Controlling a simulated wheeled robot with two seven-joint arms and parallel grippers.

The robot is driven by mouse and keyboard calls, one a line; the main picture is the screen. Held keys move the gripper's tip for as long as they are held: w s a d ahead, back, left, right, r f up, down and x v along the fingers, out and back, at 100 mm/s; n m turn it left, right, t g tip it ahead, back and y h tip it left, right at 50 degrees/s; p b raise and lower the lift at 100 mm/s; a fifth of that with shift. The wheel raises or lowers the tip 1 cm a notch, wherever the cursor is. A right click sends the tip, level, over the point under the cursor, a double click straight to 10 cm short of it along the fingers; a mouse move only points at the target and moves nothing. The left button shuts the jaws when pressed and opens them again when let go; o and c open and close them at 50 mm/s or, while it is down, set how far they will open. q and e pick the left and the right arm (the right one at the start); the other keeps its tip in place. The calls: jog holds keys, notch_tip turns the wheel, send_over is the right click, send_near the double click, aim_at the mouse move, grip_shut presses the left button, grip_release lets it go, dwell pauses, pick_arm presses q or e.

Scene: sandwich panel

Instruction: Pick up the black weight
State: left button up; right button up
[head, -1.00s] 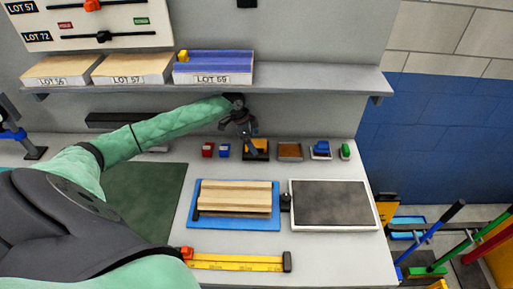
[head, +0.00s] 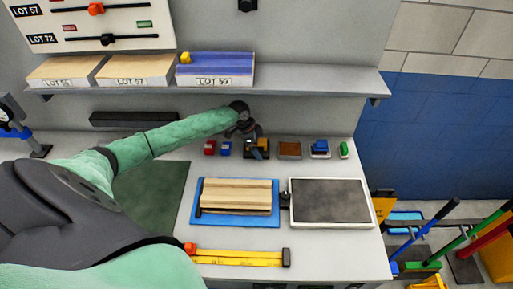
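My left gripper (head: 260,151) reaches in from the left with its green-sleeved arm and points down at the back of the bench. It is over a small orange and dark holder (head: 263,143), which it partly covers. I cannot make out a black weight there, and whether the fingers are open or shut is too small to tell. A small dark object (head: 285,198) stands between the blue tray and the white-framed dark pad; I cannot tell whether it is the weight. My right gripper is not in view.
Red (head: 210,148) and blue (head: 225,149) blocks stand left of the gripper, a brown block (head: 289,149) to its right. In front are a blue tray (head: 235,222) with wood strips, a white-framed pad (head: 330,226) and a yellow level (head: 235,258). A shelf (head: 300,83) overhangs behind.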

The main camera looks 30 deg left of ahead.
pick_arm(q)
jog(key=c, duration=1.1)
jog(key=shift+w+r, duration=0.1)
jog(key=shift+w, duration=0.05)
jog(key=shift+c, duration=0.9)
jog(key=shift+r, duration=0.1)
